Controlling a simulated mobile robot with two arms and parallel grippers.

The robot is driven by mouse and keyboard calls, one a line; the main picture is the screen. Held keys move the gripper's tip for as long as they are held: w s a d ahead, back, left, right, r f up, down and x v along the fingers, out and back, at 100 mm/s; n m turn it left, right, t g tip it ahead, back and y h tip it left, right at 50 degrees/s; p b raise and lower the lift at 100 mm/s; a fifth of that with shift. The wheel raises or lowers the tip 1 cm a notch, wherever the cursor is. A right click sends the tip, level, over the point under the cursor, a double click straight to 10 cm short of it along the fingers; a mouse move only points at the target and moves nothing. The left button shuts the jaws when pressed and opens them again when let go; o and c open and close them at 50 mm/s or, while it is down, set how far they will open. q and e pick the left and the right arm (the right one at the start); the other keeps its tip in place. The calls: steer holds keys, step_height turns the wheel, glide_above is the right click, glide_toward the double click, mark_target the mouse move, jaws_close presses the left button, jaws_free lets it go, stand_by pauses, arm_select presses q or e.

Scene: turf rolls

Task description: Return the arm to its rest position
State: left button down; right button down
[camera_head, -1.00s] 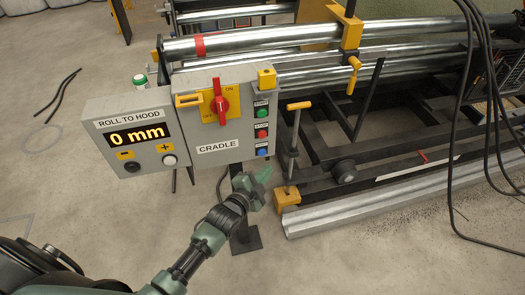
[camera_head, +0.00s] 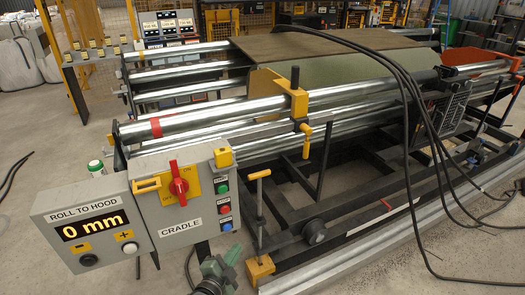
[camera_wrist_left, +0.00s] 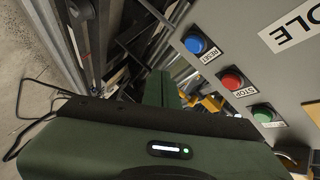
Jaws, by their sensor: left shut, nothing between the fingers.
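My left gripper (camera_head: 228,262) shows at the bottom edge of the head view, just below the cradle control box (camera_head: 188,212). Its green fingers are shut with nothing between them and look apart from the box. Most of my left arm is out of the picture. In the left wrist view, the shut fingers (camera_wrist_left: 163,90) point away from the camera, beside the blue (camera_wrist_left: 197,45), red (camera_wrist_left: 233,79) and green (camera_wrist_left: 264,114) buttons. My right gripper is not in view.
The display box (camera_head: 88,228) reads 0 mm. A red rotary switch (camera_head: 178,182) sits on the cradle box. A yellow-handled post (camera_head: 260,210) stands close right of my gripper. The roller frame (camera_head: 225,117) fills the middle, with black cables (camera_head: 410,110) over it.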

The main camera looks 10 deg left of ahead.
arm_select(q)
steer(key=s+a+f+n+g+y, duration=0.1)
steer(key=s+a+f+n+g, duration=0.2)
steer(key=s+f, duration=0.9)
steer(key=s+f+n+g+y, duration=0.1)
steer(key=s+f+n+g, duration=0.25)
steer(key=s+f, duration=0.85)
steer(key=s+a+f+n+g, duration=0.2)
steer(key=s+f+g, duration=0.2)
steer(key=s+f, duration=0.4)
steer(key=s+a+f+n+g, duration=0.1)
steer(key=s+f, duration=0.7)
steer(key=s, duration=0.8)
steer(key=n+g, duration=0.1)
steer(key=g, duration=0.1)
steer(key=shift+s+a+f+n+g+y, duration=0.15)
steer(key=shift+s+a+n+g+y, duration=0.1)
steer(key=shift+a+n+g+y, duration=0.1)
